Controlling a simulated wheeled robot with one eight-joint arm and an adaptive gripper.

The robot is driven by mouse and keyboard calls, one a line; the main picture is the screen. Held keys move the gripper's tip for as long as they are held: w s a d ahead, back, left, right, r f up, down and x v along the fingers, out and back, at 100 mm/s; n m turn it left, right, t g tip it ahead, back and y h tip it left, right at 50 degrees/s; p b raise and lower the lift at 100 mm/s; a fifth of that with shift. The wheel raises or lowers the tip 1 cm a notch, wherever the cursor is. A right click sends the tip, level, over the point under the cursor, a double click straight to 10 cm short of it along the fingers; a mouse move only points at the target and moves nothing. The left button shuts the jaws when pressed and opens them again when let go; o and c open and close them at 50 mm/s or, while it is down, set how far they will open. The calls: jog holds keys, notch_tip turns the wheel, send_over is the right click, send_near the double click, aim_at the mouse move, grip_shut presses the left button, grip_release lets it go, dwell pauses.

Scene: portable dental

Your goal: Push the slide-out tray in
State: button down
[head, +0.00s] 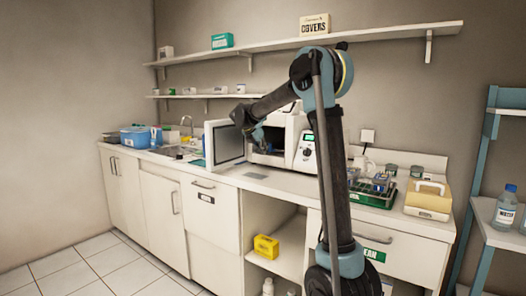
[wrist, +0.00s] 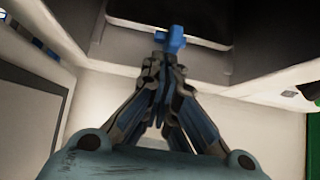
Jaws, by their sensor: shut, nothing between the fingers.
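A white countertop machine (head: 284,128) stands on the counter with its door (head: 225,143) swung open to the left. The slide-out tray (wrist: 130,24) appears in the wrist view as a dark panel with a pale front rim at the machine's opening. A blue piece (wrist: 173,40) sticks out at the middle of that rim. My gripper (wrist: 168,72) is shut and empty, its fingertips pointing at the blue piece and close below it in the picture. I cannot tell whether they touch. In the head view my arm partly hides the opening and the tray.
The open door (wrist: 28,120) is close on the left in the wrist view. A green rack (head: 372,197) with jars and a yellow case (head: 428,198) stand to the right on the counter. A blue tub (head: 135,137) is by the sink at left.

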jog(key=shift+w+d+r, duration=0.1)
jog(key=shift+w+d, duration=0.05)
jog(key=shift+d, duration=0.05)
jog(key=s+a+r, duration=0.7)
jog(key=s, duration=0.2)
jog(key=s+d+f+m+g, duration=0.1)
jog(key=s+d+f+m, duration=0.2)
jog(key=s+d, duration=0.3)
jog(key=s+d+f+m+g+y, duration=0.1)
jog(key=s+d+f+m, duration=0.2)
jog(key=s+d+m, duration=0.2)
jog(key=s+d+f+m+g, duration=0.1)
jog(key=s+d+f+m, duration=0.2)
jog(key=s+d+m, duration=0.2)
jog(key=shift+s+d+f+y, duration=0.15)
jog(key=shift+s+d, duration=0.45)
jog(key=shift+s, duration=0.4)
jog(key=shift+s+d+f+y, duration=0.1)
jog(key=shift+s+d, duration=0.45)
jog(key=shift+s, duration=0.4)
jog(key=shift+s+d+f+y, duration=0.15)
jog(key=shift+s+d, duration=0.45)
jog(key=shift+s, duration=0.4)
jog(key=s+d+f+m+g+y, duration=0.2)
jog(key=s+d+f+m+y, duration=0.1)
jog(key=s+f+m, duration=1.2)
jog(key=s+d+f, duration=0.1)
jog(key=s+f, duration=0.5)
jog(key=s, duration=0.4)
jog(key=shift+d, duration=0.15)
